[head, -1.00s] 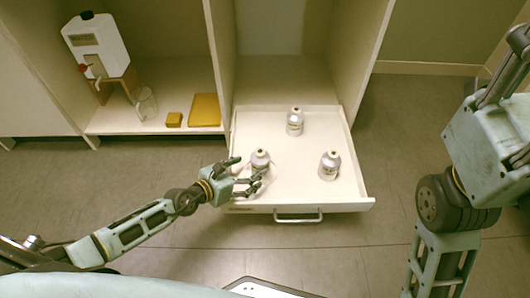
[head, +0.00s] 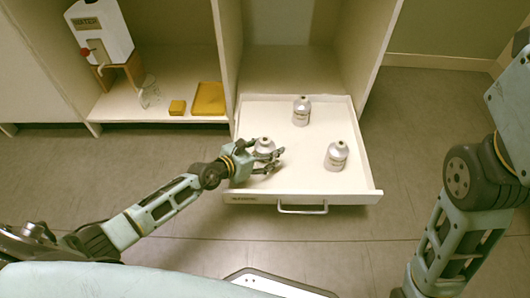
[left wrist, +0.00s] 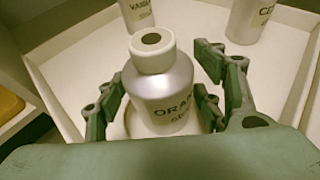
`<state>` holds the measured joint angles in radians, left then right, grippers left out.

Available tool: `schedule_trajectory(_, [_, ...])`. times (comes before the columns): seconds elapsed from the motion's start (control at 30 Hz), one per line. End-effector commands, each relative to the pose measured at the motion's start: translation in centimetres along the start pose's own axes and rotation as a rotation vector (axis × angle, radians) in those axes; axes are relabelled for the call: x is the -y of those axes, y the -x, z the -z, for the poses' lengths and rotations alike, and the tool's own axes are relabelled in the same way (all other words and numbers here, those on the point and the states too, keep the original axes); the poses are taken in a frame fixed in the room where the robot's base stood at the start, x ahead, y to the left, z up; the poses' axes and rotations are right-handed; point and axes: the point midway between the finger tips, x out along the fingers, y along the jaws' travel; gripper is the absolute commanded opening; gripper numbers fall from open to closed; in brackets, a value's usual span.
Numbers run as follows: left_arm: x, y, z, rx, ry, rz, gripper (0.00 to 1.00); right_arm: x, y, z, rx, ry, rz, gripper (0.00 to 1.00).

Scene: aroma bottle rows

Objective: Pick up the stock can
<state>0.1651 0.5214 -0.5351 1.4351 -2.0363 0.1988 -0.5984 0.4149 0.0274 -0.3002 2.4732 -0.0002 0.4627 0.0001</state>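Three silver cans with pale caps stand upright in the open white drawer (head: 302,185). The front-left can (head: 265,146) has a label starting "ORAN" and also shows in the left wrist view (left wrist: 163,85). My left gripper (head: 268,160) is around it, with fingers on both sides. A gap shows between the can and the right-hand fingers, so the gripper looks open. The can's lower part is partly hidden. The back can (head: 301,112) is labelled "VANI…" and the right can (head: 336,157) "CE…"; both labels are cut off. My right gripper is out of view.
The drawer has low walls and a front handle (head: 302,208). Left of it, a shelf holds a white dispenser (head: 100,35) on a wooden stand, a clear glass (head: 149,94) and two yellow items (head: 208,98). The drawer's middle is clear.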

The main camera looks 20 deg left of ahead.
Motion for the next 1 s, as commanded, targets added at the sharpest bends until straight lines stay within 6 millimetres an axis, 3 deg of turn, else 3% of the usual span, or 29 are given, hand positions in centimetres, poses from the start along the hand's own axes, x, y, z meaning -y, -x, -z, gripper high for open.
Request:
schedule_trajectory(0.57, [-0.01,0.02,0.04,0.0,0.0,0.0,0.08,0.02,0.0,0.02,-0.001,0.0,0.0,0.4])
schedule_trajectory(1.0, [-0.05,0.26,-0.77,0.004,0.0,-0.001,0.06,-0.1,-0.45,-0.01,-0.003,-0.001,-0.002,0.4])
